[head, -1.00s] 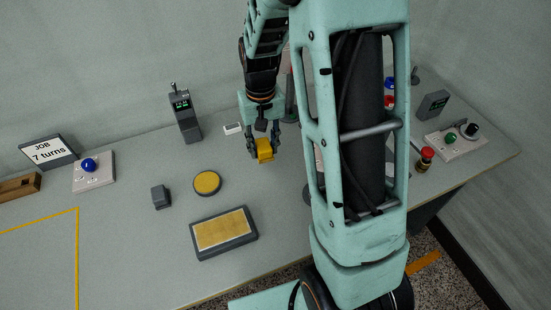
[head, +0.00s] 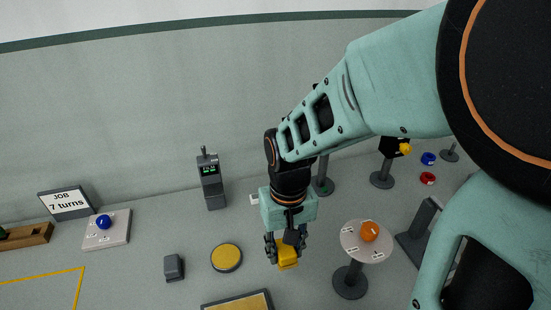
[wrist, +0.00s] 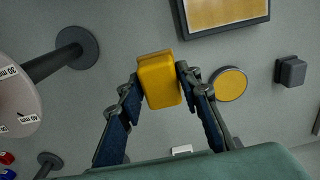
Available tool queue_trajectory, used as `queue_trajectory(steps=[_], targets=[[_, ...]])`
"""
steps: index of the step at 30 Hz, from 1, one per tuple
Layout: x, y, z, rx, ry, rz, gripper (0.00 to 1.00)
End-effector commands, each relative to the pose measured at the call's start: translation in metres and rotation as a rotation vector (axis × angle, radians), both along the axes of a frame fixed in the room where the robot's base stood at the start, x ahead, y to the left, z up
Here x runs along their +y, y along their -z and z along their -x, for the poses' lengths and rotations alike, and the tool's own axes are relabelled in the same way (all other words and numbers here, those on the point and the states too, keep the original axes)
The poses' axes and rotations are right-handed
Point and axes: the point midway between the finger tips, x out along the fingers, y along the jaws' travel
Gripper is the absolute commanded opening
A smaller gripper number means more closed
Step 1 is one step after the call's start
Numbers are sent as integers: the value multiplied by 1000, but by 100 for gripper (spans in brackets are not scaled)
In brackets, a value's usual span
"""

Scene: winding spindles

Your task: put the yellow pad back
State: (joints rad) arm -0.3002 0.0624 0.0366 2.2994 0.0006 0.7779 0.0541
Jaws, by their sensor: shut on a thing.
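My gripper (head: 287,250) is shut on a yellow block-shaped pad (head: 287,260), held below the fingers. In the wrist view the yellow pad (wrist: 160,80) sits between the two fingertips, and the bench surface lies beyond it. A round yellow disc with a dark rim (head: 226,257) lies on the bench left of my gripper. It also shows in the wrist view (wrist: 229,84), right of the pad. A dark-framed tray with a tan-yellow face (head: 238,301) lies nearer, partly cut off by the lower picture edge.
A stand with a round white top and orange knob (head: 367,241) is close right of my gripper. A small grey block (head: 174,267), a counter with green digits (head: 211,182) and a blue-button panel (head: 106,230) stand left. Open bench lies between them.

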Motion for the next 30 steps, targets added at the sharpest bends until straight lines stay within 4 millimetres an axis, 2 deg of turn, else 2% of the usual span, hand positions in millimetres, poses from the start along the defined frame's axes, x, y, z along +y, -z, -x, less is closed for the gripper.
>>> queue_trajectory(steps=[1, 6, 8, 9, 13, 23, 30], targets=[[2, 11, -12, 2, 1, 1, 13], [9, 27, -49, 4, 2, 1, 13], [11, 34, -62, 5, 3, 1, 13], [12, 47, -68, 5, 2, 1, 13], [16, 67, -86, 4, 2, 1, 13], [19, 86, -104, 3, 2, 1, 13], [20, 117, -107, 3, 3, 1, 13]])
